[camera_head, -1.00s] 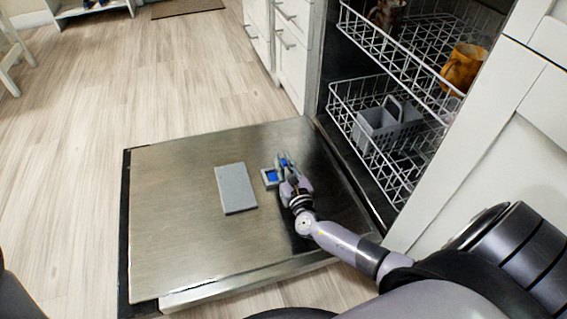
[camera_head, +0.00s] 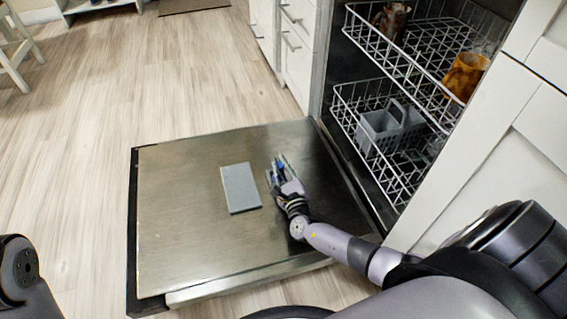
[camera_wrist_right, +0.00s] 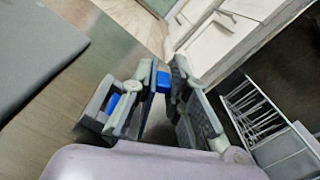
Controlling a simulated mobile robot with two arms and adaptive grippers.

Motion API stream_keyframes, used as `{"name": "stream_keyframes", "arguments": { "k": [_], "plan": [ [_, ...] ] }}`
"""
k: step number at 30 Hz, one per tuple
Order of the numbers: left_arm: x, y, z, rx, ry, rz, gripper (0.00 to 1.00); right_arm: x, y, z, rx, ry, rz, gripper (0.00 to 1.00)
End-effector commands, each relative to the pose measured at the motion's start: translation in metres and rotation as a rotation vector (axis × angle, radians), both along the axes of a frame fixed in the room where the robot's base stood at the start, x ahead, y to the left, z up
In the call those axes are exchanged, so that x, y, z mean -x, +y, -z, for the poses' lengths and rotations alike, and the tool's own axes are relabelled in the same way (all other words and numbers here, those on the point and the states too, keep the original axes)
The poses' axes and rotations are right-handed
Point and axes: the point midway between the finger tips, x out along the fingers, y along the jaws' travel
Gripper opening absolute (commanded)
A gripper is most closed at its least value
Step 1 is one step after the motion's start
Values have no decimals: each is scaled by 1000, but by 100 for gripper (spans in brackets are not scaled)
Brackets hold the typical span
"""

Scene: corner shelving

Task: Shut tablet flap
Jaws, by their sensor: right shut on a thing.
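The open dishwasher door (camera_head: 165,225) lies flat, inner side up. A flat grey panel (camera_head: 240,187) sits in its middle. Just right of it is a small grey frame with blue inside, which looks like the tablet flap (camera_head: 270,179); it also shows tilted in the right wrist view (camera_wrist_right: 113,108). My right gripper (camera_head: 279,165) is over the door at this flap. In the wrist view its fingers (camera_wrist_right: 168,95) are close together around a part with blue on it, partly hidden. The exact grip point is unclear. My left gripper is out of view.
The dishwasher's upper rack (camera_head: 415,55) holds two brown mugs. The lower rack (camera_head: 390,165) holds a grey cutlery basket (camera_head: 388,128). White drawers (camera_head: 292,50) stand behind the door. The floor (camera_head: 80,140) at left is clear.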

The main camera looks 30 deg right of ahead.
Motion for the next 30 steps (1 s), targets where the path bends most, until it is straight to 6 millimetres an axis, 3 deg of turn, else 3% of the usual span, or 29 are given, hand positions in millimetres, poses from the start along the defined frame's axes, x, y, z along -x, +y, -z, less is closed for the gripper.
{"name": "stream_keyframes", "arguments": {
  "k": [9,24,25,30],
  "plan": [
    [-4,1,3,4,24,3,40,-2,2,0,123,26,6,0],
    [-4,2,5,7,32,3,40,-2,3,1,143,31,6,0],
    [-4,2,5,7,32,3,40,-2,3,1,143,31,7,16],
    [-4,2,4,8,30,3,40,-2,4,1,142,32,4,28]
  ]
}}
